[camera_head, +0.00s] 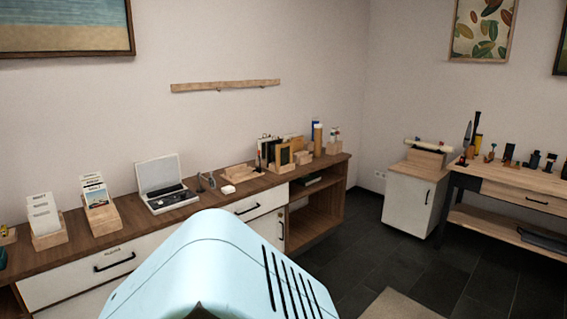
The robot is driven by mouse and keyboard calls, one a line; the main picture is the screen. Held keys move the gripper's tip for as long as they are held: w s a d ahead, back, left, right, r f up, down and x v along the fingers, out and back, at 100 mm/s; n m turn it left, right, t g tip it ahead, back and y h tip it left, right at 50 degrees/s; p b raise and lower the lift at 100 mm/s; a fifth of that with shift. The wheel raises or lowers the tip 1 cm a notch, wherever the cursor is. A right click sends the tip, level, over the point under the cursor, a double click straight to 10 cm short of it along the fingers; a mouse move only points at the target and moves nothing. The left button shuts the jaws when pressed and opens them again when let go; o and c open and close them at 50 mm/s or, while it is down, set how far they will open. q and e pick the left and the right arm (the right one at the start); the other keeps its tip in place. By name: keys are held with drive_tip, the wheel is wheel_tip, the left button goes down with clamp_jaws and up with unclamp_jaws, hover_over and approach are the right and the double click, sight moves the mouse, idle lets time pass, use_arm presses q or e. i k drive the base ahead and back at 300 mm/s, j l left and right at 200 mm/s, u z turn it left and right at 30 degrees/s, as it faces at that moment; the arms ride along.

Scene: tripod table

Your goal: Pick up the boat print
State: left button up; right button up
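I cannot make out a boat print for certain. A wooden box (105,221) on the long sideboard at left holds upright cards, and its front card (96,196) bears a small picture too small to read. A second wooden box (50,240) to its left holds mostly white cards. A framed picture (62,24) of sea and sand hangs at upper left, cut by the frame edge; no boat shows in its visible part. Neither gripper is in view.
The sideboard (155,222) also bears an open case (160,178) and wooden racks (278,163). A white cabinet (415,200) and a workbench (515,186) stand at right. A pale blue part of mine covers the lower middle.

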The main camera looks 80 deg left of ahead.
sight(97, 196)
drive_tip(key=u, duration=3.1)
drive_tip(key=j+u, duration=0.15)
drive_tip(key=u, duration=0.35)
drive_tip(key=i+j, duration=0.3)
drive_tip(key=j, duration=0.15)
drive_tip(key=i+j, duration=0.3)
drive_tip(key=j, duration=0.1)
